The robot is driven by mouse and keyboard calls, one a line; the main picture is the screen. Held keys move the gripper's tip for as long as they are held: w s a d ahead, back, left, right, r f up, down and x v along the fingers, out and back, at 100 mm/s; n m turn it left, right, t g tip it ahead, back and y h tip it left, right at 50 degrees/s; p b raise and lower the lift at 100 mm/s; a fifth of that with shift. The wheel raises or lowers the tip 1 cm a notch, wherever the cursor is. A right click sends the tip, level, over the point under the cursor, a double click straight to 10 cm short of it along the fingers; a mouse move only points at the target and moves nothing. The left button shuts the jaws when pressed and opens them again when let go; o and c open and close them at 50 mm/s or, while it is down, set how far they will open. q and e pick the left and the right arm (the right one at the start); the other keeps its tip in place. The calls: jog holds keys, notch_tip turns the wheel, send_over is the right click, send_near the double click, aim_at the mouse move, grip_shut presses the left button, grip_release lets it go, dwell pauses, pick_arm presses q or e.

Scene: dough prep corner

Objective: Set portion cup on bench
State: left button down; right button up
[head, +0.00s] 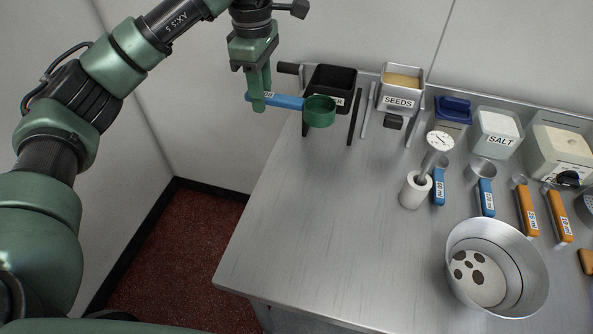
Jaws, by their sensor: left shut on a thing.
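My left gripper (259,101) is shut on the blue handle of the portion cup (320,112). The height of the cup over the bench is hard to tell. My right gripper is not in view.
A seeds dispenser (401,84), a salt tub (496,133) and a pale machine (562,152) line the back. A dial thermometer stands in a white holder (412,192). Blue and orange-handled scoops lie right of it. A metal bowl (497,268) stands front right. The left bench is clear.

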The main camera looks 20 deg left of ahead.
pick_arm(q)
jog(key=p, duration=0.3)
send_over(269, 168)
notch_tip(269, 168, down, 15)
notch_tip(269, 168, down, 3)
jog(key=shift+f+p, duration=0.2)
jog(key=shift+p, duration=0.35)
jog(key=shift+f, duration=0.25)
jog(key=c, duration=1.6)
grip_release()
jog(key=shift+f, duration=0.15)
jog(key=o, duration=0.4)
